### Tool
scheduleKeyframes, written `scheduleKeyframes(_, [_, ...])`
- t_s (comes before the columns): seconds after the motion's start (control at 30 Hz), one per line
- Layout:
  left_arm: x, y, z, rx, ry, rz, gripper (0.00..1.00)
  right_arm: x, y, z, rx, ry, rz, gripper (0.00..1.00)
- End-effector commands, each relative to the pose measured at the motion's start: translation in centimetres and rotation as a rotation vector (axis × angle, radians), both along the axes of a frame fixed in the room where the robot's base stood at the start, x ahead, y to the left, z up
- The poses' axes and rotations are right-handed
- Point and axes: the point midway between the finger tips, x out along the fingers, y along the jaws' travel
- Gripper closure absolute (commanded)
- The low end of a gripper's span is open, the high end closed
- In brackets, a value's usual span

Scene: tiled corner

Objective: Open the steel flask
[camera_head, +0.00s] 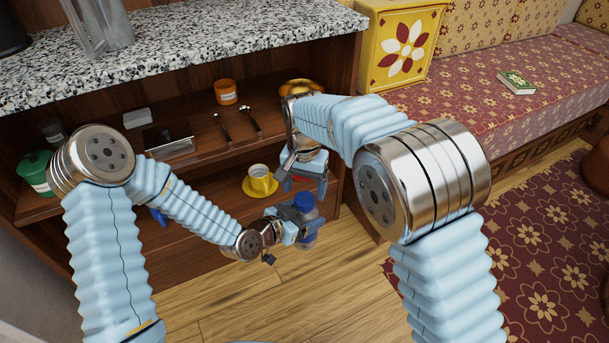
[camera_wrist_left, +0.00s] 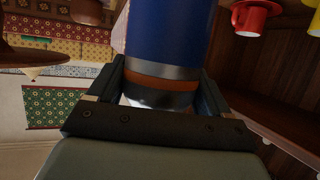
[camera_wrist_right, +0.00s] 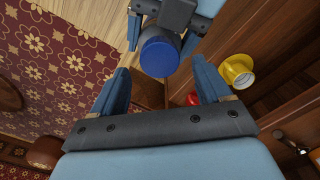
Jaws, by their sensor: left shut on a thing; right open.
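The steel flask (camera_head: 308,238) is held upright over the floor in front of the shelf, its blue cap (camera_head: 304,202) on top. My left gripper (camera_head: 294,216) is shut around the flask's body. The left wrist view shows the blue part (camera_wrist_left: 168,35) large above a steel and orange-brown band between the fingers. My right gripper (camera_head: 305,186) is open and empty, just above and behind the cap in the head view. In the right wrist view the cap (camera_wrist_right: 159,54) lies beyond the fingertips, roughly between them, with a gap.
A yellow cup (camera_head: 259,172) on a saucer stands on the lower shelf. A red cup (camera_wrist_left: 254,16) is beside it, mostly hidden by my right gripper in the head view. Spoons, an orange jar (camera_head: 225,92) and a brass bowl are on the upper shelf. Wooden floor (camera_head: 285,305) below is clear.

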Motion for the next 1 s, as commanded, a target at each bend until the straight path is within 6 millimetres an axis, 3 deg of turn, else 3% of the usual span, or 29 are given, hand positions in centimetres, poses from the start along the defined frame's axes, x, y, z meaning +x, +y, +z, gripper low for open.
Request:
scheduleKeyframes(0.23, [0.0,0.0,0.1,-0.001,-0.002,0.0,1.0,0.0,-0.1,-3.3,-0.002,0.001,0.002,0.23])
scheduleKeyframes(0.57, [0.0,0.0,0.1,-0.001,-0.002,0.0,1.0,0.0,-0.1,-3.9,-0.001,0.0,0.002,0.23])
scheduleKeyframes(0.93, [0.0,0.0,0.1,-0.001,-0.002,0.0,1.0,0.0,-0.1,-3.8,-0.001,0.0,0.003,0.77])
scheduleKeyframes(1.0, [0.0,0.0,0.1,-0.001,-0.002,0.0,1.0,0.0,-0.1,-3.8,0.0,0.0,0.008,0.81])
